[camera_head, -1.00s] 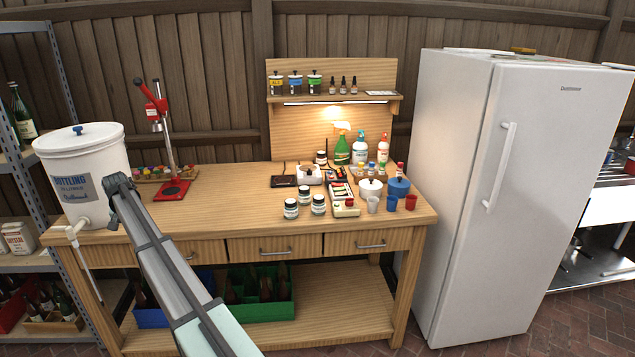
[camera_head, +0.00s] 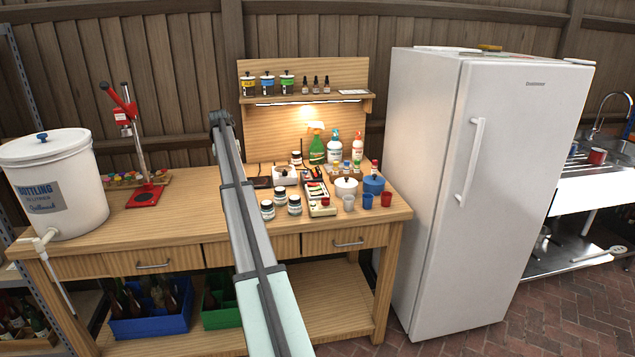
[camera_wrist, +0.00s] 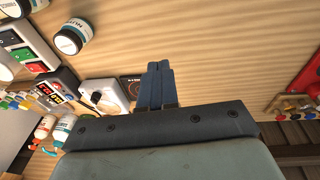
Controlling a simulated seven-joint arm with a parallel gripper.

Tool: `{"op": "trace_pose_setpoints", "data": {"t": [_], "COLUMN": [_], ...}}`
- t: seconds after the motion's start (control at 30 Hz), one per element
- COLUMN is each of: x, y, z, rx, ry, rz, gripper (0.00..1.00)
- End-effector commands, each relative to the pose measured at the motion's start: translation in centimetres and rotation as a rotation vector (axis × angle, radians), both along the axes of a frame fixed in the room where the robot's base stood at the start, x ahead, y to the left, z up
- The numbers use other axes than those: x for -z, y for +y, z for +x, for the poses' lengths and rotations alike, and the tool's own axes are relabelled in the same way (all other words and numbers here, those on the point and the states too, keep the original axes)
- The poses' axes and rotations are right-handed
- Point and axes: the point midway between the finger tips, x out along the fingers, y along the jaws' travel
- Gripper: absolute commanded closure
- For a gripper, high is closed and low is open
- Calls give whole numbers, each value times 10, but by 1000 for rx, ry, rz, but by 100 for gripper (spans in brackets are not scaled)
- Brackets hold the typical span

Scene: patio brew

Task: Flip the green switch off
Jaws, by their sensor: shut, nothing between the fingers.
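In the wrist view a switch panel (camera_wrist: 40,67) lies at the upper left, with coloured rocker switches in a row. A green switch (camera_wrist: 22,54) shows on it; whether it is on or off is too small to tell. The panel also shows on the bench in the head view (camera_head: 316,190), beyond my arm to the right. My gripper (camera_wrist: 158,66) is shut and empty, its fingers side by side over the bench, apart from the panel and to its right in the wrist view. In the head view my arm's far end (camera_head: 221,120) is above the bench.
A white pot (camera_head: 346,187) and cups (camera_head: 367,201) stand at the right.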

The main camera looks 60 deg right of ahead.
Motion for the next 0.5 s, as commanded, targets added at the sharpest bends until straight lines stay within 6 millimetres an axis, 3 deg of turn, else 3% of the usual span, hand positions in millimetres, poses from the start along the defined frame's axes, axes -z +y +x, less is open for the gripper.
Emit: {"op": "trace_pose_setpoints", "data": {"t": [0.03,0.2,0.5], "x": [-5,-18,-40], "y": [-24,-88,-182], "z": [-15,-65,-159], "rx": [10,22,43], "ry": [11,49,103], "rz": [4,21,59], "gripper": [100,100,100]}}
